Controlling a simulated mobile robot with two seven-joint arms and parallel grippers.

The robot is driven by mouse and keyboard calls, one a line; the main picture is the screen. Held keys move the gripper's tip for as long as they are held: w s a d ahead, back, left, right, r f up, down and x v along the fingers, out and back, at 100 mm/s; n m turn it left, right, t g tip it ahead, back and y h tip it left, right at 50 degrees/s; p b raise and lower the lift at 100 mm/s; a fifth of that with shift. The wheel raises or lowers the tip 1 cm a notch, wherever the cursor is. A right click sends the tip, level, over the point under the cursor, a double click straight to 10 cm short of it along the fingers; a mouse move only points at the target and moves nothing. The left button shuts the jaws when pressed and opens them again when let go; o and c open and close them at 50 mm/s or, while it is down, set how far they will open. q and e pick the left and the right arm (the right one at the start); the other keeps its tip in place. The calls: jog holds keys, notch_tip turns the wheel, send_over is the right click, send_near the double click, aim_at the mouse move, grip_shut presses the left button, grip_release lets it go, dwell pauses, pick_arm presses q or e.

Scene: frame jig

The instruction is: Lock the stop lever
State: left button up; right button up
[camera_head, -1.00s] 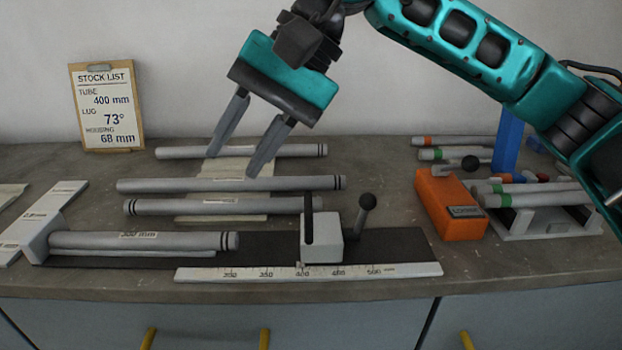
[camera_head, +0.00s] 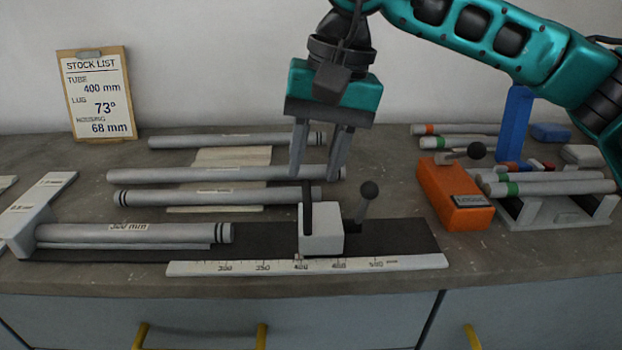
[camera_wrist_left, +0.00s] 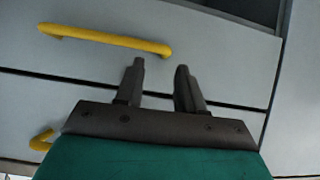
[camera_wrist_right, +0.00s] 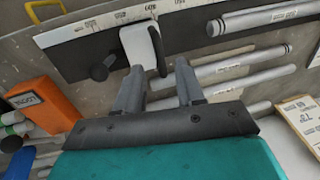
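The stop lever (camera_head: 367,200) is a dark rod with a black ball knob on the right side of the white stop block (camera_head: 321,230). It stands up, leaning slightly right. The block sits on the black jig rail behind the white scale (camera_head: 300,264), near the 400 mark. In the right wrist view the knob (camera_wrist_right: 99,72) and block (camera_wrist_right: 139,45) lie beyond the fingers. My right gripper (camera_head: 318,176) is open and empty, above and behind the block, pointing down. My left gripper (camera_wrist_left: 160,65) is open and empty, facing the drawer fronts.
A tube marked 300 mm (camera_head: 130,233) lies on the jig at left. Several tubes (camera_head: 230,174) lie behind the rail. An orange box (camera_head: 453,196) with a black knob stands right of the block. A stock list (camera_head: 96,94) leans at the back wall.

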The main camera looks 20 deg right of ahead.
aim_at(308, 191)
jog(key=shift+w+a+f, duration=0.1)
jog(key=shift+a+f, duration=0.05)
jog(key=shift+f, duration=0.65)
jog(key=shift+a+f, duration=0.15)
jog(key=shift+f, duration=0.6)
grip_shut()
